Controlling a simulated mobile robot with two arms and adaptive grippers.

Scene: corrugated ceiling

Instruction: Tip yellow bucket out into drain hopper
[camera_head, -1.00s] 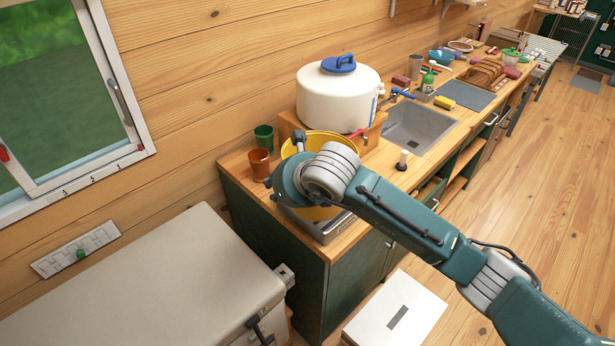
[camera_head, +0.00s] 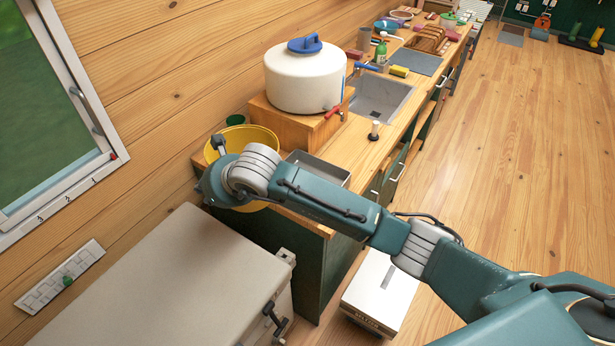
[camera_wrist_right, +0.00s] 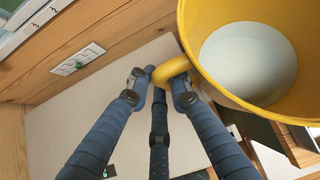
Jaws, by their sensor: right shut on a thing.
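The yellow bucket (camera_head: 248,138) is at the left end of the counter in the head view, roughly upright, partly hidden by my right wrist. In the right wrist view my right gripper (camera_wrist_right: 162,78) is shut on the yellow handle of the bucket (camera_wrist_right: 215,75). Pale contents or a pale bottom show inside. My right gripper is mostly hidden behind my wrist in the head view. A grey metal basin (camera_head: 335,169), possibly the drain hopper, is set in the counter just right of the bucket. My left gripper is not in view.
A white tank (camera_head: 305,85) with a blue lid stands on a wooden box (camera_head: 290,125) behind the basin. A grey sink (camera_head: 380,97) lies farther right. A pale chest (camera_head: 170,275) stands in front.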

